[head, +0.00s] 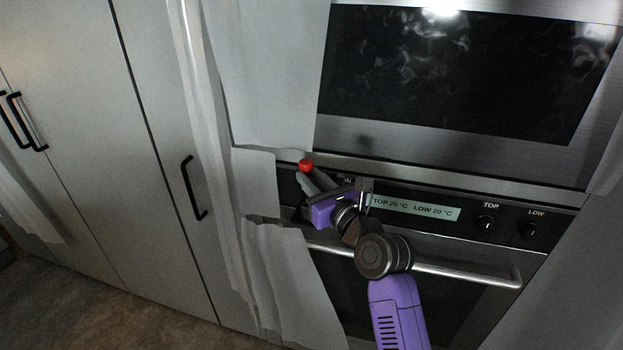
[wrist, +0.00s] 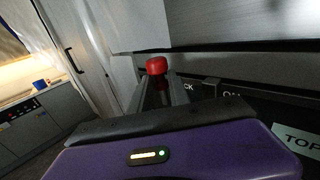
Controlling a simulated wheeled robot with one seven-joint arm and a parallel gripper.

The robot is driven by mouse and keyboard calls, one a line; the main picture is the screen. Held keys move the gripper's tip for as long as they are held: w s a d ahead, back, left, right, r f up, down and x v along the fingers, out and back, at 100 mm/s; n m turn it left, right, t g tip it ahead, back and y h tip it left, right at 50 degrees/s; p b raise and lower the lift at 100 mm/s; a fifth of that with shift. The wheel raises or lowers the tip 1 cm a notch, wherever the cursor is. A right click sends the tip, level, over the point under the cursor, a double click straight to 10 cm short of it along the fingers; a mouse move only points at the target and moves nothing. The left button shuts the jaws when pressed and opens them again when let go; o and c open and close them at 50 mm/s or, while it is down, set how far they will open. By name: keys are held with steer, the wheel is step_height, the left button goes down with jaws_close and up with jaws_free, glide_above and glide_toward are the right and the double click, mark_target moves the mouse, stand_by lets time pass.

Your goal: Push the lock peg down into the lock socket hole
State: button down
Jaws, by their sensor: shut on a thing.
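The lock peg has a round red head (head: 306,165) in the head view, at the left end of the oven's control panel. In the wrist view the red peg (wrist: 157,66) stands up between my finger ends, with a darker red part below its head. My gripper (head: 308,182) is shut on the peg, and its fingers (wrist: 160,95) lie on either side of the peg's lower part. The lock socket hole is not visible. A label ending in "CK" (wrist: 189,88) shows on the panel just right of the fingers.
The panel carries a temperature display (head: 415,207) and two knobs (head: 486,224) to the right. The oven handle (head: 460,276) runs below the panel. Pale torn-looking sheets (head: 265,80) hang left of the oven. Grey cabinets (head: 90,150) stand further left.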

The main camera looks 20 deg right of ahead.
steer(key=shift+f+b, duration=1.55)
steer(key=shift+f, duration=1.25)
steer(key=c, duration=1.1)
jaws_free()
steer(key=shift+c, duration=0.2)
steer(key=shift+d+f, duration=0.1)
steer(key=shift+s+d+f, duration=0.1)
steer(key=shift+s+f, duration=0.05)
steer(key=shift+s, duration=0.05)
steer(key=s+b, duration=0.1)
steer(key=s, duration=0.6)
steer(key=shift+s+d+r, duration=0.15)
steer(key=shift+d+r, duration=0.05)
steer(key=shift+d, duration=0.1)
